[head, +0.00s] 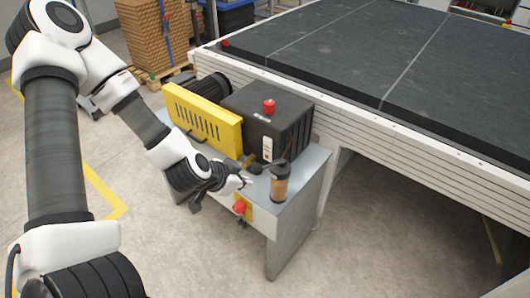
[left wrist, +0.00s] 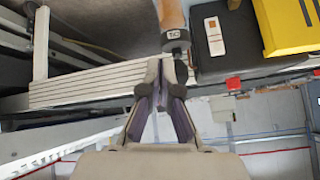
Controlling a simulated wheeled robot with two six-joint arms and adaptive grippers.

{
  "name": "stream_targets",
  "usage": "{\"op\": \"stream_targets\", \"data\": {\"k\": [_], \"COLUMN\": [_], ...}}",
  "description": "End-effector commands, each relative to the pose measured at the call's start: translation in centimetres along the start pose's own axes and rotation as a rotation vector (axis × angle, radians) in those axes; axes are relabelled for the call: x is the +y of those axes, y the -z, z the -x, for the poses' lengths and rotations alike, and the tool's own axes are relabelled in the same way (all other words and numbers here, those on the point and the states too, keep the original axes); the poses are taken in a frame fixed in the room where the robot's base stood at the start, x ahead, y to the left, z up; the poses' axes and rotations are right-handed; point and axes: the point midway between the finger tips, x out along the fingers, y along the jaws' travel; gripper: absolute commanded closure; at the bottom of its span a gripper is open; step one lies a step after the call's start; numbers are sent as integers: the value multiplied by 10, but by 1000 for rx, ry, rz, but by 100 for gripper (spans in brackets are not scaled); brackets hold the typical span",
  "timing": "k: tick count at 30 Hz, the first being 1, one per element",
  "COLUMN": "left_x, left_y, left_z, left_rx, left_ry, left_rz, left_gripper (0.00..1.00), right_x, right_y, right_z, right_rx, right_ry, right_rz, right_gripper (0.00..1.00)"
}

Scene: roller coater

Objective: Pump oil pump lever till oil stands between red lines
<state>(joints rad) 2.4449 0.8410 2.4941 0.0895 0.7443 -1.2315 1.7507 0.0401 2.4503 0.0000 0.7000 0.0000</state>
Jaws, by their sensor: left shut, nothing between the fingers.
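The oil pump (head: 280,184) is an amber-brown cylinder with a dark cap, upright at the bench's front corner. A thin dark lever (head: 267,165) seems to run left from its cap. In the left wrist view the pump (left wrist: 170,14) hangs upside down above the fingertips. The black oil tank (head: 285,120) has a pale gauge strip (head: 267,148) on its front. It also shows in the wrist view (left wrist: 213,36); oil level and red lines are too small to read. My left gripper (head: 246,181) is shut and empty, just left of the pump; contact cannot be told. My right gripper is out of view.
A red knob (head: 269,105) tops the tank. A yellow guard (head: 207,121) and black motor stand left of it on the grey bench (head: 300,190). A red button (head: 240,207) sits on the bench front. A large conveyor table (head: 400,60) lies behind; front floor is clear.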

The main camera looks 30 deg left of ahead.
Motion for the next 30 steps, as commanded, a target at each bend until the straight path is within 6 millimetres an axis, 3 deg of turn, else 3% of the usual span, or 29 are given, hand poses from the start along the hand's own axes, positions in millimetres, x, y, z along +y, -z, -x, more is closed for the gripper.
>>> {"op": "stream_targets", "data": {"k": [1,3,6,20,30], "left_x": [-12,-22,-30,-31,-33], "left_y": [32,57,76,79,90], "left_z": [22,37,49,43,-16], "left_rx": [73,145,199,207,204], "left_ry": [12,22,30,37,38], "left_rz": [54,97,118,110,103], "left_gripper": [100,100,100,100,100], "right_x": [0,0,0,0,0], "right_y": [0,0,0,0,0], "right_z": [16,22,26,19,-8], "right_rx": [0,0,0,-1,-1], "right_ry": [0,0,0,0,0], "right_rz": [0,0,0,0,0], "right_gripper": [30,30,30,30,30]}}
